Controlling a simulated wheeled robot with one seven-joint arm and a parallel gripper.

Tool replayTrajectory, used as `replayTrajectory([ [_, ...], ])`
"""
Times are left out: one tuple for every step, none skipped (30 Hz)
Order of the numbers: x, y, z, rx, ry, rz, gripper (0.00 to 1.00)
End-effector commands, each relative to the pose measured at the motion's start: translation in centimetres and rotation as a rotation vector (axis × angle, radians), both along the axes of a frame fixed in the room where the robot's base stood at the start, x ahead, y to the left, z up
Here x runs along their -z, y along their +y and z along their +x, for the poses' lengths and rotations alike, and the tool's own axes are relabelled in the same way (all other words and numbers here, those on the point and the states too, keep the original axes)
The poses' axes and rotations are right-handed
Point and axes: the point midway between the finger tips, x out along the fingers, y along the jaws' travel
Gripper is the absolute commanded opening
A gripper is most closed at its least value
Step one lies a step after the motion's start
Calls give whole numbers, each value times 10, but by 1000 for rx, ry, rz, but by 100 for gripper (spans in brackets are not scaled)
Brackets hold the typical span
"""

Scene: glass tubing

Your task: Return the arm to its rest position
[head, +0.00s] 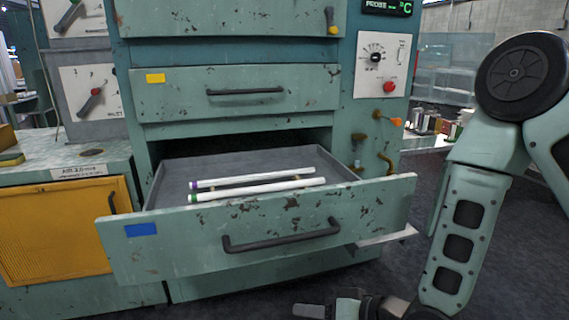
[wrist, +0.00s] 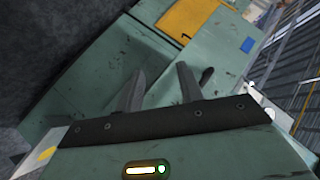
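My arm comes down the right side of the head view. My gripper (head: 318,309) is at the bottom edge of that view, low in front of the open drawer and partly cut off. In the wrist view my gripper (wrist: 160,80) shows two dark fingers spread apart with nothing between them. It touches neither the drawer nor its handle in the head view. The blue-labelled drawer (head: 180,254) is pulled out. Two white tubes lie in it side by side: one with a purple end (head: 245,178), one with a green end (head: 258,189).
The drawer's dark handle (head: 282,236) sticks out. A closed yellow-labelled drawer (head: 190,91) is above. A yellow panel (head: 55,230) is at left under a worktop. A control panel with a red button (head: 389,87) is at upper right. Dark floor (head: 240,300) is open in front.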

Motion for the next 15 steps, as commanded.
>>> replayTrajectory([
  [-5,0,-2,-40,-17,-100,38],
  [-6,-1,-3,-59,-16,-161,38],
  [-7,-4,-6,-84,-17,-241,38],
  [-9,-7,-8,-101,-14,-297,38],
  [-12,-10,-11,-118,-10,-353,38],
  [-16,-15,-16,-139,-4,-424,38],
  [-20,-18,-20,-154,3,-476,38],
  [-24,-22,-24,-168,11,-524,38],
  [-31,-27,-31,-188,23,-587,38],
  [-36,-31,-36,-202,34,-631,38],
  [-41,-35,-42,-216,47,-673,38],
  [-50,-41,-51,-235,65,-725,38],
  [-56,-44,-59,-247,81,-760,38],
  [-61,-48,-66,-262,96,-792,38],
  [-69,-53,-76,-280,117,-828,38],
])
